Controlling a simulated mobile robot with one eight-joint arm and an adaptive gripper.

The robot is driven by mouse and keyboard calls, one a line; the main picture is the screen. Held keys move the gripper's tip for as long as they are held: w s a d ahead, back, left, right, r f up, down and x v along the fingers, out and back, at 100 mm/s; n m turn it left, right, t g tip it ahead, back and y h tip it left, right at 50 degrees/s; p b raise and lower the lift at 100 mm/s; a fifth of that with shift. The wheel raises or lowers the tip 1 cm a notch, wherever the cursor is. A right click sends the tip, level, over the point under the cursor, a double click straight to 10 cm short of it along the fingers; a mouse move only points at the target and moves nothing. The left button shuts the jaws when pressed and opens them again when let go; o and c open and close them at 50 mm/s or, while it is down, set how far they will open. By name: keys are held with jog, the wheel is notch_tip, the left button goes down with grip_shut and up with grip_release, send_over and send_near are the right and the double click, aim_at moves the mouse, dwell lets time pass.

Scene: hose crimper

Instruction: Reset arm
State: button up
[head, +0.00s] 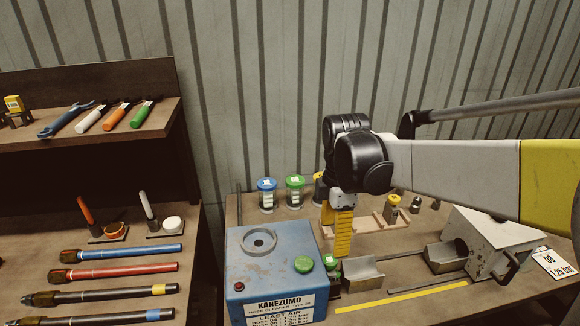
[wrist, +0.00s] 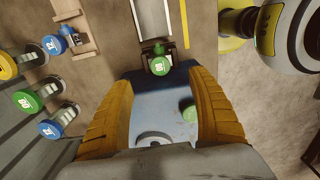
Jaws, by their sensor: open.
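My gripper (head: 338,248) points down at the right edge of the blue Kanezumo hose cleaner (head: 270,262). Its two yellow fingers are spread apart in the wrist view (wrist: 163,80), with nothing between their tips. A green-capped piece (head: 328,270) stands just below and behind the fingertips, partly hidden by them. In the wrist view its green cap (wrist: 160,65) sits in a small dark holder just beyond the fingertips, apart from them. The cleaner's green button (wrist: 190,114) shows between the fingers. My arm reaches in from the right.
Blue-lidded (head: 267,195) and green-lidded (head: 295,192) jars stand behind the cleaner. A grey cradle (head: 360,276), yellow strip (head: 400,297) and white-grey crimper block (head: 490,245) lie to the right. Hoses (head: 125,251) lie on the left bench, below a tool shelf (head: 130,120).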

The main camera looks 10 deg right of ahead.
jog(key=s+m+t+b, duration=0.1)
jog(key=s+m+t, duration=0.6)
jog(key=s+m, duration=0.5)
jog(key=shift+s+m+b, duration=0.35)
jog(key=shift+m, duration=2.55)
